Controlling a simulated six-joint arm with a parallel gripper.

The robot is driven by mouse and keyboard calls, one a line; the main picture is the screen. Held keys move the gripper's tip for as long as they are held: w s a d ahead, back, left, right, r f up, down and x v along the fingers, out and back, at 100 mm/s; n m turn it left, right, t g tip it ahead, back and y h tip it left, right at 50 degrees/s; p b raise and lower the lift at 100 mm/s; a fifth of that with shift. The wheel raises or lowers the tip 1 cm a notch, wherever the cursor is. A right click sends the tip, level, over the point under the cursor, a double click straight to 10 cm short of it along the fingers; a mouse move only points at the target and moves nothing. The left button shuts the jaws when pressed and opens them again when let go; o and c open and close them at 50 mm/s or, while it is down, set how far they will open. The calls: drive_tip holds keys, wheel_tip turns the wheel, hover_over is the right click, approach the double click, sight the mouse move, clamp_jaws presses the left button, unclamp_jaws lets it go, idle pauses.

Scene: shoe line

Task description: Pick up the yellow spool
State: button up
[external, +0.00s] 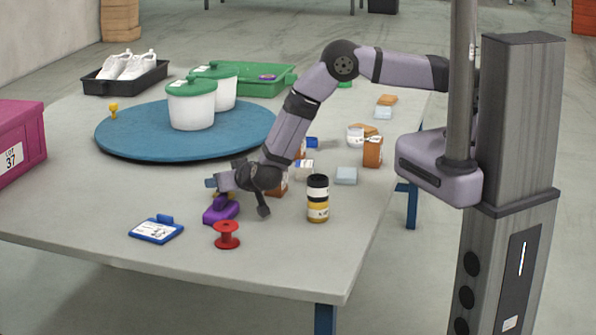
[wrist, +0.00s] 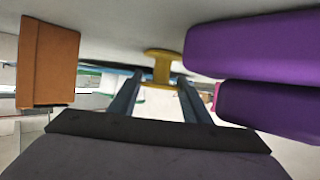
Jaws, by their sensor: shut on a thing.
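The yellow spool (wrist: 162,67) is between the two blue-grey fingers of my gripper (wrist: 160,80) in the wrist view, with its wide flange showing beyond the fingertips. My gripper (external: 213,183) is shut on it. In the external view the gripper is low over the table, just above and beside a purple object (external: 221,210), and the spool is mostly hidden there. The purple object also fills the right of the wrist view (wrist: 255,60), close to the right finger. I cannot tell whether the spool touches the table.
A red spool (external: 227,236) and a blue-edged card (external: 156,230) lie in front. A black-lidded jar (external: 318,198) stands to the right, with orange boxes (external: 373,152) behind. A blue turntable (external: 140,152) holds white pots (external: 191,105) and a small yellow piece (external: 113,110).

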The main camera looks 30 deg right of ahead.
wheel_tip(320, 180, up, 10)
idle(0.6)
drive_tip(key=shift+f, duration=0.1)
